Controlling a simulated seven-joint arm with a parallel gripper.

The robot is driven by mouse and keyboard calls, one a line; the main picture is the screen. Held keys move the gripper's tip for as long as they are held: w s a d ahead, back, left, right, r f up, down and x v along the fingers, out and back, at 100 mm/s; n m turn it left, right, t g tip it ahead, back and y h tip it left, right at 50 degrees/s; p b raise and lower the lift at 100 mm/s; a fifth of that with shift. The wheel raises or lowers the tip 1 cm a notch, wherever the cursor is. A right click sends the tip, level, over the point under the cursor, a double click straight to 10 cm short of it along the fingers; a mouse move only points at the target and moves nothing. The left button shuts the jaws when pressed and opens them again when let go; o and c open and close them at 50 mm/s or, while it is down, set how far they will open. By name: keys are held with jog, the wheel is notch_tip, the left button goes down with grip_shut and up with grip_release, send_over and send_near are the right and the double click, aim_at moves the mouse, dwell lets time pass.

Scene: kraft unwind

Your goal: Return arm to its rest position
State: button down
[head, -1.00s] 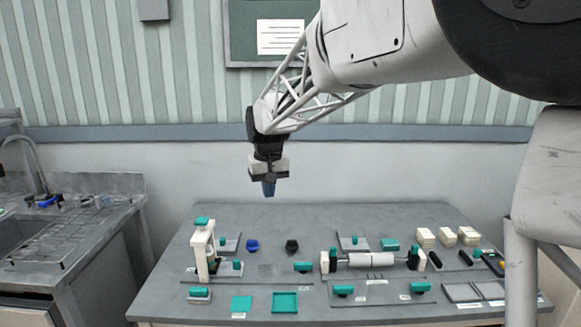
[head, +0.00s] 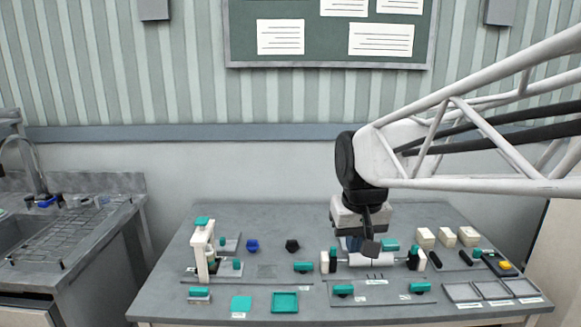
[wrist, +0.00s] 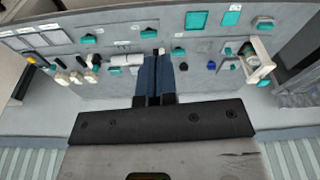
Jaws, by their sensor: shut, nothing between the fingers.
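My gripper (head: 357,244) hangs pointing down over the right half of the grey table, in front of the white roller (head: 382,260) in the head view. Its dark body hides part of the roller. In the wrist view my gripper's blue fingers (wrist: 158,60) lie together side by side, shut, with nothing held. The fingers appear to be above the table, apart from the things on it.
A white upright stand (head: 204,252) is on the table's left. Teal tray (head: 285,302), blue piece (head: 252,246) and black piece (head: 292,246) lie near the middle. Cream blocks (head: 447,237) stand back right, grey trays (head: 492,290) front right. A sink (head: 20,235) is far left.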

jog(key=s+d+f, duration=0.3)
jog(key=s, duration=0.5)
jog(key=s+d+f+m, duration=0.1)
jog(key=s+d+f, duration=0.2)
jog(key=s, duration=0.6)
jog(key=shift+d+f+m+t, duration=0.2)
jog(key=shift+f+m+t, duration=0.1)
jog(key=shift+f, duration=0.2)
